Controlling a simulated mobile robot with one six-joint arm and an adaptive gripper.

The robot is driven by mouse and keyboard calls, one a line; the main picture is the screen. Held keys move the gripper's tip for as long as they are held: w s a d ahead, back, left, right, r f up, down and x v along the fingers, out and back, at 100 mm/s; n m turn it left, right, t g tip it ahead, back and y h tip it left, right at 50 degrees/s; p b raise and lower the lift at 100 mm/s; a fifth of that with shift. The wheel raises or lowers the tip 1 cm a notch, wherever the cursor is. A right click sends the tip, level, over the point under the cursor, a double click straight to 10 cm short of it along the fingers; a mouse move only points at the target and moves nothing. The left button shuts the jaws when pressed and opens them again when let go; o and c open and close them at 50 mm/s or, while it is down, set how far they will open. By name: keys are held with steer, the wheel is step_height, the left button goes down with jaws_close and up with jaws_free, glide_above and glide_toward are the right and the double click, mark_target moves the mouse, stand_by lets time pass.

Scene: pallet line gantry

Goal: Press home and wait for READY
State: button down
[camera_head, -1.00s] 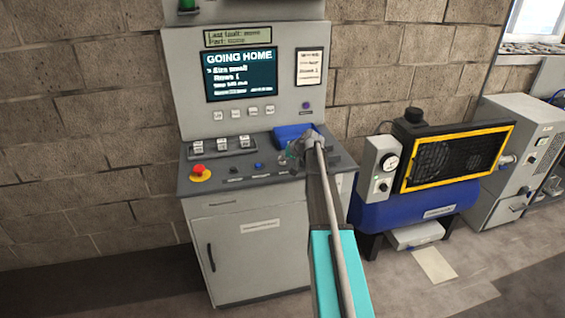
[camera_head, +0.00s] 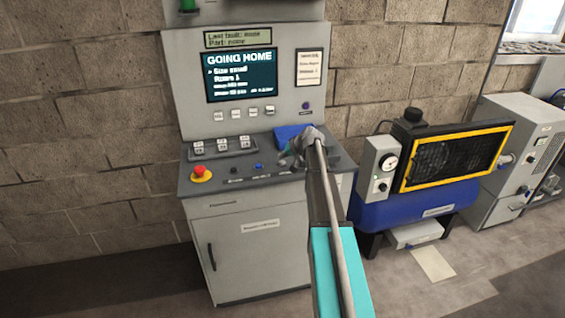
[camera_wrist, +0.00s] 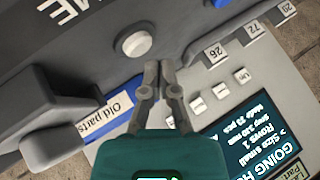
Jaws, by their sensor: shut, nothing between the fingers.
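The grey control console (camera_head: 255,230) stands against the block wall. Its screen (camera_head: 240,75) reads "GOING HOME", with smaller lines below; the screen also shows in the wrist view (camera_wrist: 262,150). My gripper (camera_head: 288,161) is over the right part of the sloping desk. In the wrist view my gripper (camera_wrist: 158,66) is shut and empty. A pale round button (camera_wrist: 137,43) is just beyond the fingertips, apart from them in the picture. A large label ending in "ME" (camera_wrist: 66,10) is partly cut off at the top edge.
A red emergency stop (camera_head: 200,173) is at the desk's left. A blue tray (camera_head: 293,132), labelled "Old parts" in the wrist view, lies behind my gripper. Number keys (camera_head: 222,145) are on a raised block. A blue compressor (camera_head: 420,205) stands close on the right.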

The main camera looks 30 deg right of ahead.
mark_target(283, 162)
steer(key=shift+r, duration=0.1)
step_height(283, 162, up, 5)
steer(key=p, duration=0.5)
steer(key=shift+a, duration=0.1)
stand_by(0.8)
steer(key=s+a, duration=0.2)
steer(key=a, duration=0.1)
steer(key=s+a+f+n+g, duration=0.1)
steer(key=a, duration=0.3)
steer(key=s+a+f+g, duration=0.1)
steer(key=s+a, duration=0.1)
steer(key=a, duration=0.1)
steer(key=shift+s+a+f, duration=0.1)
steer(key=shift+s+a, duration=0.05)
steer(key=shift+s, duration=0.15)
steer(key=s+a+f+n+g+h, duration=0.1)
steer(key=s+a+g, duration=0.2)
steer(key=s+a, duration=0.7)
steer(key=s+a+f+n+g+h, duration=0.2)
steer(key=s+a, duration=0.8)
steer(key=s, duration=0.6)
steer(key=shift+s+a+f+n+g, duration=0.15)
steer(key=shift+a+f+n+g, duration=0.15)
steer(key=shift+g, duration=0.5)
